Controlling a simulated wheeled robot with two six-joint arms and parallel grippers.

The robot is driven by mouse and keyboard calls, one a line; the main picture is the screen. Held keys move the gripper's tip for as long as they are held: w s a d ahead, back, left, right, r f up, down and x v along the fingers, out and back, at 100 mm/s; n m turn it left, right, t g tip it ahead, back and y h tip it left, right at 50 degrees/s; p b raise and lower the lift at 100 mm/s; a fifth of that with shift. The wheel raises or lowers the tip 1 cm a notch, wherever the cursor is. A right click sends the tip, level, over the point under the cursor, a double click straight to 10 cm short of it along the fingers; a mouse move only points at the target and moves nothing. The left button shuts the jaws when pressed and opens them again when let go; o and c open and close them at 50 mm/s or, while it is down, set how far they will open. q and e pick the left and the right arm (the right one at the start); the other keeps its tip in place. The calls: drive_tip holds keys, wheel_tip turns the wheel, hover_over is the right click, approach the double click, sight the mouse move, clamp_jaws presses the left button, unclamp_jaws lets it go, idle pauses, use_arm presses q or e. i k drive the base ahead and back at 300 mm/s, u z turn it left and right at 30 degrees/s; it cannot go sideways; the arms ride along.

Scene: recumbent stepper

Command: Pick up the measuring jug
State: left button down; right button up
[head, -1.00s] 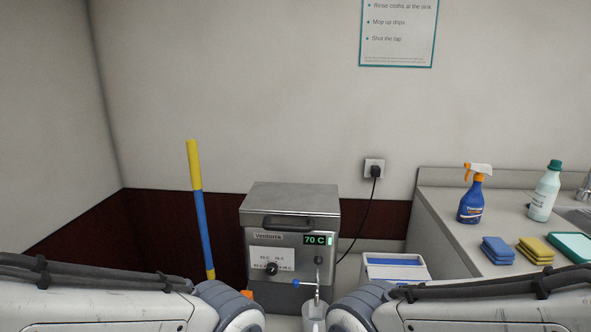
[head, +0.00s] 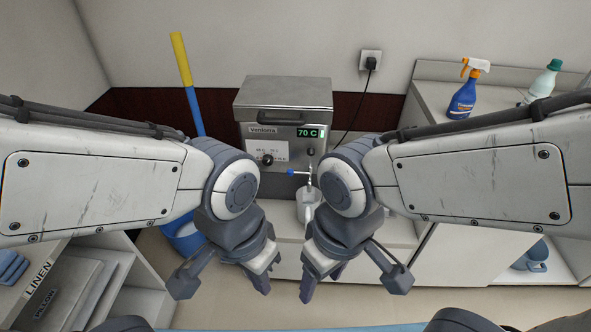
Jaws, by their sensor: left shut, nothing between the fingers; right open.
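A pale, translucent vessel (head: 306,206), which looks like the measuring jug, stands under the tap of the steel heater, in the middle of the head view. My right arm partly covers it, so its full shape is hidden. My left gripper (head: 262,280) is shut and empty, nearer to me than the vessel and to its lower left. My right gripper (head: 321,282) is open and empty, also nearer to me, just below the vessel in the picture. Neither gripper touches it.
The steel heater (head: 284,100) reads 70 C and has a blue-handled tap (head: 297,172). A blue bucket (head: 185,240) and mop handle (head: 187,85) stand left. A linen shelf (head: 75,285) is lower left. A blue jug-like item (head: 533,257) sits low right. A spray bottle (head: 465,92) stands on the counter.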

sight(307, 203)
drive_tip(key=u, duration=0.15)
drive_tip(key=k, duration=0.4)
drive_tip(key=z, duration=0.4)
drive_tip(key=i, duration=0.65)
drive_tip(key=u, duration=0.65)
drive_tip(key=i, duration=0.45)
drive_tip(key=u, duration=0.45)
